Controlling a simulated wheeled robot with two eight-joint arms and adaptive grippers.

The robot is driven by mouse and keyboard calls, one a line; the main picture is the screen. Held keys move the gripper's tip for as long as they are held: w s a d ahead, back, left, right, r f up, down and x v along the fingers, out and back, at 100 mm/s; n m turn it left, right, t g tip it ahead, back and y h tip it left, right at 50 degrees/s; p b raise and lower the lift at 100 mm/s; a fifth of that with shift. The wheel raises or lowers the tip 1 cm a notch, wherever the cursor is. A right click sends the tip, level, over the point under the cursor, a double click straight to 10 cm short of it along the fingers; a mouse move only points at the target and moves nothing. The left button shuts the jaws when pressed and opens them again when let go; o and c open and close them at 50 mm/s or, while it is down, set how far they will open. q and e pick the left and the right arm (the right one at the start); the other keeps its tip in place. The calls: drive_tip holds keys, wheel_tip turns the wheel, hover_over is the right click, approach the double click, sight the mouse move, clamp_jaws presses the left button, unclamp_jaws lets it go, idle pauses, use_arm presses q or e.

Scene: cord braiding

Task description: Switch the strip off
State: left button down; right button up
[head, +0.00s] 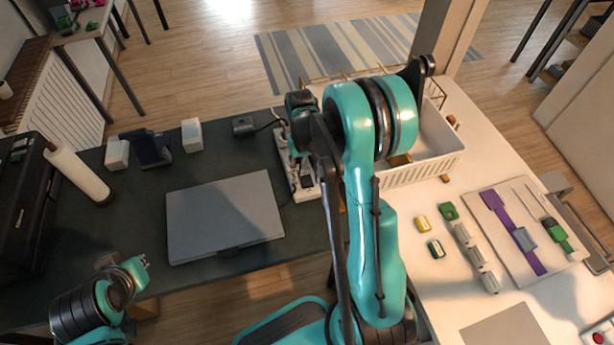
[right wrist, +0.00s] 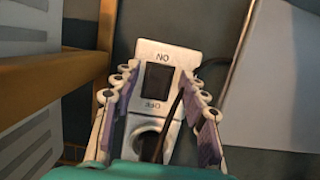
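The white power strip (head: 306,189) lies along the right edge of the dark desk in the head view, partly hidden by my right arm. In the right wrist view, its dark rocker switch (right wrist: 158,83) sits at the strip's end, with upside-down ON and OFF labels and a socket below. My right gripper (right wrist: 160,78) is open over the strip, with a finger on each side of the switch. I cannot tell whether the fingers touch the strip or which way the rocker is tilted. My left gripper (head: 138,268) is at the desk's lower left, away from the strip.
A closed grey laptop (head: 225,215) lies left of the strip. A white basket (head: 425,165) stands on the white table to the right. A dark cable (right wrist: 176,120) runs beside the switch. A yellow-brown bar (right wrist: 55,80) is left of my right gripper.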

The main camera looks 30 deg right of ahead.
sight(304, 176)
drive_tip(key=shift+r, duration=0.15)
drive_tip(key=v, duration=1.1)
drive_tip(key=shift+r, duration=0.4)
drive_tip(key=shift+w, duration=0.1)
drive_tip(key=s+a+r+n+t, duration=0.2)
drive_tip(key=s+a+r+t, duration=0.2)
drive_tip(key=s+a+t, duration=0.6)
drive_tip(key=s+a, duration=0.1)
drive_tip(key=s, duration=0.2)
drive_tip(key=shift+s+n+h, duration=0.15)
drive_tip(key=shift+n+h, duration=0.15)
drive_tip(key=shift+n, duration=0.1)
